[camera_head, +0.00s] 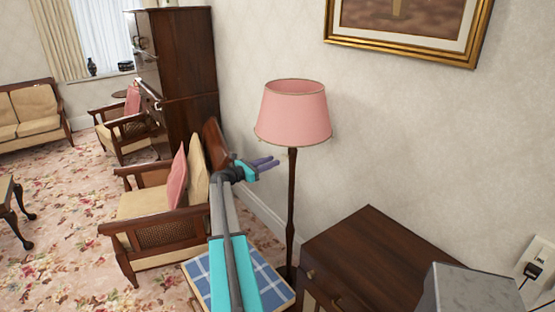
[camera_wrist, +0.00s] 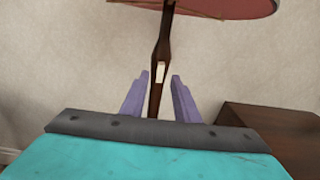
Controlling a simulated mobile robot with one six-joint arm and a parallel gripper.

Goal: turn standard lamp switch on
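The standard lamp has a pink shade (camera_head: 293,112) and a dark wooden pole (camera_head: 291,205), standing by the wall. In the wrist view, a small pale switch (camera_wrist: 161,73) shows on the pole (camera_wrist: 156,98), under the shade (camera_wrist: 225,8). My gripper (camera_head: 278,162) is just left of the pole, below the shade, in the head view. Its purple fingers also show in the wrist view (camera_wrist: 160,75), apart, with the pole and switch seen in the gap between them. Nothing is held. I cannot tell exactly how far the fingertips are from the switch.
A dark wooden cabinet (camera_head: 375,255) stands right of the lamp. A checked blue-and-white stool top (camera_head: 268,278) is below my arm. An armchair (camera_head: 150,205) with cushions is to the left. A framed picture (camera_head: 405,28) hangs above. A wall socket (camera_head: 538,262) is at right.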

